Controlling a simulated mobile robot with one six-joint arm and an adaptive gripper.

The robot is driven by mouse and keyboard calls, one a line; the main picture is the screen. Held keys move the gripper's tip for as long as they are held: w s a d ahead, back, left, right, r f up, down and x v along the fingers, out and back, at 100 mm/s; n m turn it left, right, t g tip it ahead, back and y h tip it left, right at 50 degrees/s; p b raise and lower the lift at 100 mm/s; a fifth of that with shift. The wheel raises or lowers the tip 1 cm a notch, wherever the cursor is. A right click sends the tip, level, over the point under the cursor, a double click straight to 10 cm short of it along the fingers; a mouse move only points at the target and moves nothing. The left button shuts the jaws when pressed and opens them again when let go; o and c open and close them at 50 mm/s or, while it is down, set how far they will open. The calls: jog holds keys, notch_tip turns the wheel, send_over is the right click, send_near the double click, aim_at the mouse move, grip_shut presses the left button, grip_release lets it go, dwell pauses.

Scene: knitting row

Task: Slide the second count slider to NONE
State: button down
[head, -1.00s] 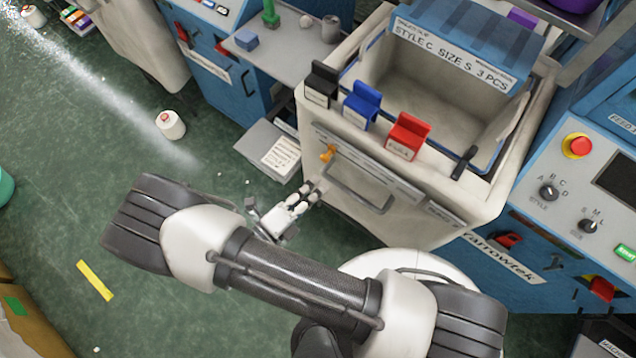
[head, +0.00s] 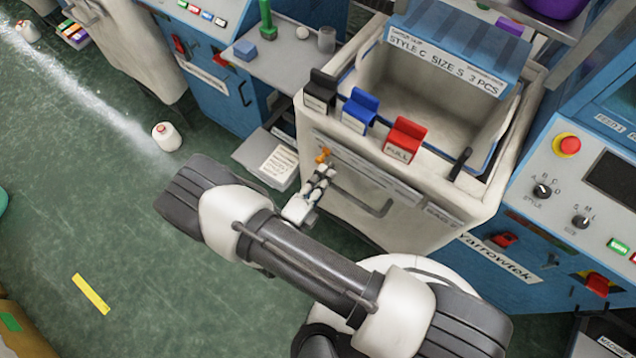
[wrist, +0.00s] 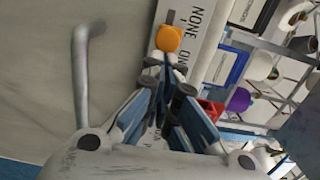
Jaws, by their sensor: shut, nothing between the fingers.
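The orange slider knob (head: 322,155) sits at the left end of a pale label strip on the front of the white bin (head: 440,225). In the wrist view the orange knob (wrist: 168,38) is beside the printed word NONE (wrist: 197,20), with a partly covered word, starting "ON", nearer my fingers. My gripper (head: 327,172) is shut and empty, its fingertips just below the knob in the head view. In the wrist view my gripper (wrist: 168,75) has its tips close to the knob; I cannot tell whether they touch. The lower part of the strip is hidden behind my fingers.
A metal bar handle (head: 365,203) sticks out from the bin front, right of my gripper. Black (head: 320,92), blue (head: 360,110) and red (head: 403,138) tabs sit on the bin's rim. A low platform with a paper (head: 278,163) is at left; green floor is open beyond.

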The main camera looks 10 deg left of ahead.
jog(key=shift+w+d+r+m+h, duration=0.15)
jog(key=shift+w+d+r+h, duration=0.1)
jog(key=shift+d, duration=0.25)
jog(key=shift+w+d+r+m+h, duration=0.15)
jog(key=shift+w+d+h, duration=0.1)
jog(key=shift+d, duration=0.2)
jog(key=shift+a, duration=0.1)
jog(key=shift+w+a+f+b, duration=0.1)
jog(key=shift+w+a+b, duration=0.25)
jog(key=shift+a, duration=0.25)
jog(key=shift+d, duration=0.15)
jog(key=shift+s+d, duration=0.25)
jog(key=shift+d, duration=0.15)
jog(key=v, duration=0.6)
jog(key=shift+s+f+b, duration=0.2)
jog(key=shift+s+b, duration=0.1)
jog(key=shift+b, duration=0.1)
jog(key=shift+a, duration=0.1)
